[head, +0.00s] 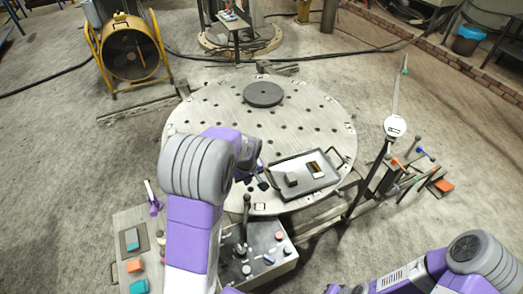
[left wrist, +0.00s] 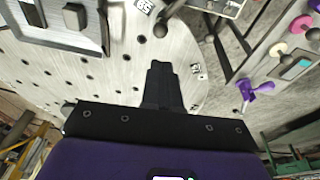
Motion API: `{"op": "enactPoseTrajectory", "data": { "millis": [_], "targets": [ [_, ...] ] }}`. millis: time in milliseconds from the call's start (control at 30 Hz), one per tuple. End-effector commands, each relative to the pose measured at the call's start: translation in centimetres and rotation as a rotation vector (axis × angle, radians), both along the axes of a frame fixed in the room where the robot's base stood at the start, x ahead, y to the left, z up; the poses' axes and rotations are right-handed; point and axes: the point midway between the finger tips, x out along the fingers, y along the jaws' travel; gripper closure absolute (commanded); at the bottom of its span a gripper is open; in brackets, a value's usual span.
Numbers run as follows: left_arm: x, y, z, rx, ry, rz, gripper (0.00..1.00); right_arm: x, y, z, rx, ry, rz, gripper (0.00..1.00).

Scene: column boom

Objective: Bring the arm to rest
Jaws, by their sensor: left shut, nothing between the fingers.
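My left arm comes up from the bottom of the head view, bends at a grey joint and points right. Its gripper (head: 262,180) is above the round perforated table (head: 215,105), just left of the grey tray (head: 328,181). In the left wrist view the two dark fingers (left wrist: 160,72) are together with nothing between them, over the table's holed surface. The tray (left wrist: 88,42) shows there at the upper left, apart from the fingers. My right arm lies low at the bottom right of the head view; its gripper is not visible.
The tray holds a dark block (head: 291,179) and a small dark-and-yellow piece (head: 314,168). A dark disc (head: 263,94) lies on the table. A control box (head: 262,250) with knobs stands in front. A thin pole with a round dial (head: 395,126) rises at right. A yellow fan (head: 131,55) stands behind left.

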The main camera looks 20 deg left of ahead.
Motion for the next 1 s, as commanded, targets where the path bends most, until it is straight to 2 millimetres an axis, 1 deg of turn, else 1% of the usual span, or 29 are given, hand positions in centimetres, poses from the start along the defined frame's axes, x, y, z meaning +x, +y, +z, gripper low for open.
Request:
{"op": "enactPoseTrajectory", "data": {
  "millis": [167, 233, 267, 367, 400, 467, 500, 567, 600, 667, 700, 800, 833, 900, 1000],
  "targets": [
    [0.0, 0.0, -0.2, 0.000, 0.001, -0.003, 1.00, 0.0, 0.0, 0.0, 0.000, 0.000, 0.000, 1.00],
    [-0.3, -0.3, -1.1, -0.004, 0.009, -0.020, 1.00, 0.0, 0.0, -0.2, 0.000, 0.000, 0.000, 1.00],
    [-0.5, -0.5, -1.8, -0.008, 0.015, -0.033, 1.00, 0.0, 0.0, -0.3, 0.000, 0.000, 0.000, 1.00],
    [-1.7, -1.8, -5.8, -0.029, 0.044, -0.108, 1.00, 0.0, 0.0, -0.9, 0.000, 0.000, 0.000, 1.00],
    [-2.5, -2.5, -7.8, -0.043, 0.058, -0.149, 1.00, 0.0, 0.0, -1.2, 0.000, 0.000, 0.000, 1.00],
    [-4.1, -3.8, -11.2, -0.071, 0.078, -0.219, 1.00, 0.0, 0.0, -1.7, 0.000, 0.000, 0.000, 1.00],
    [-5.3, -4.9, -13.4, -0.094, 0.089, -0.265, 1.00, 0.0, 0.0, -2.0, 0.000, 0.000, 0.000, 1.00],
    [-7.3, -6.5, -16.5, -0.134, 0.103, -0.334, 1.00, 0.0, 0.0, -2.5, 0.000, 0.000, 0.000, 1.00],
    [-8.8, -7.6, -18.4, -0.161, 0.110, -0.378, 1.00, 0.0, 0.0, -2.8, 0.000, 0.000, 0.000, 1.00],
    [-11.1, -9.5, -20.9, -0.207, 0.113, -0.440, 1.00, 0.0, 0.0, -3.3, 0.000, 0.000, 0.000, 1.00],
    [-12.6, -10.7, -22.3, -0.237, 0.113, -0.478, 1.00, 0.0, 0.0, -3.6, 0.000, 0.000, 0.000, 1.00],
    [-16.1, -13.8, -24.7, -0.311, 0.098, -0.558, 1.00, 0.0, 0.0, -4.3, 0.000, 0.000, 0.000, 1.00],
    [-17.0, -14.6, -25.2, -0.330, 0.092, -0.579, 1.00, 0.0, 0.0, -4.5, 0.000, 0.000, 0.000, 1.00],
    [-18.4, -16.1, -25.8, -0.364, 0.074, -0.614, 1.00, 0.0, 0.0, -4.8, 0.000, 0.000, 0.000, 1.00],
    [-19.7, -17.4, -26.0, -0.392, 0.054, -0.645, 1.00, 0.0, 0.0, -5.0, 0.000, 0.000, 0.000, 1.00]
  ]
}}
